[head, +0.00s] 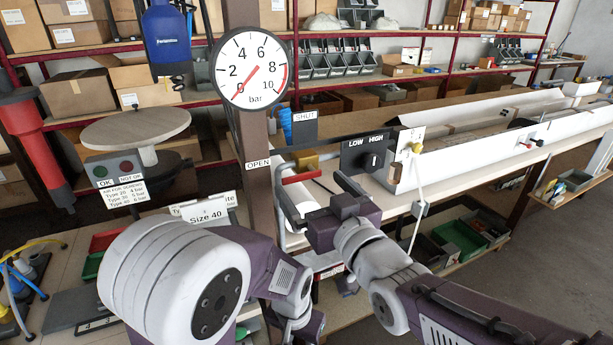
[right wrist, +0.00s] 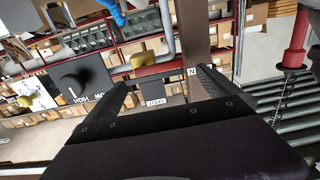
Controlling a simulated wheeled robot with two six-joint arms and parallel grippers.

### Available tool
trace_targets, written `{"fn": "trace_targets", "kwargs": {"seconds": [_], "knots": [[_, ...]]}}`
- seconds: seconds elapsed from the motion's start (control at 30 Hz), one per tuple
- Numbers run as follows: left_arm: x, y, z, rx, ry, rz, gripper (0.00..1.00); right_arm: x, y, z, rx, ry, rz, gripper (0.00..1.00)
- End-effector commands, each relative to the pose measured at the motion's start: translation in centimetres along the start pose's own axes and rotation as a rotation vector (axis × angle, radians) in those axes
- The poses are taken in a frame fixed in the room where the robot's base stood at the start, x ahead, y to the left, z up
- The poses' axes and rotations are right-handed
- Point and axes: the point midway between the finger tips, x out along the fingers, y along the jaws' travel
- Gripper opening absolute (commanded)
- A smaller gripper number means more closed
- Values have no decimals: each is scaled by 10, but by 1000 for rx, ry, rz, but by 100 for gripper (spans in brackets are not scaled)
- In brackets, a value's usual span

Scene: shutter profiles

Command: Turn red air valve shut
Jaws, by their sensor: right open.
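The red valve handle (head: 300,177) sits by the brass valve body (head: 306,162), close to the OPEN label (head: 258,163) and below the SHUT label (head: 304,115). My right gripper (head: 322,200) is just below and right of the handle. In the right wrist view its two fingers (right wrist: 162,82) stand apart with nothing held between them. My left arm comes in from the left; its fingers do not show.
A pressure gauge (head: 250,72) on the brown post has its needle near 0. A black LOW/HIGH switch box (head: 366,155) stands right of the valve. A round stand (head: 137,129) and OK/NOT OK box (head: 114,166) are left.

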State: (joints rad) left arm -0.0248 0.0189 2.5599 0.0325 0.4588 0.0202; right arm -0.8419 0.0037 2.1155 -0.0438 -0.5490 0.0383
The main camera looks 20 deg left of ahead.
Motion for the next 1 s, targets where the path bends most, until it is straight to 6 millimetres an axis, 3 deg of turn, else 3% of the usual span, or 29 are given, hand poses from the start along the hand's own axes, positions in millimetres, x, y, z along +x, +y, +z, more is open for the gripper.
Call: {"fn": "trace_targets", "kwargs": {"seconds": [0.2, 0.5, 0.83, 1.0], "knots": [[-8, 0, -1, 0, 0, 0, 36, 30, 0, -1, -1, -1, 0, 100], [-8, 0, -1, 0, 0, 0, 36, 34, 0, 0, -1, 0, 0, 100], [-8, 0, -1, 0, 0, 0, 36, 34, 0, 0, -1, 0, 0, 8], [-8, 0, -1, 0, 0, 0, 36, 34, 0, 0, 8, 0, 0, 6]]}}
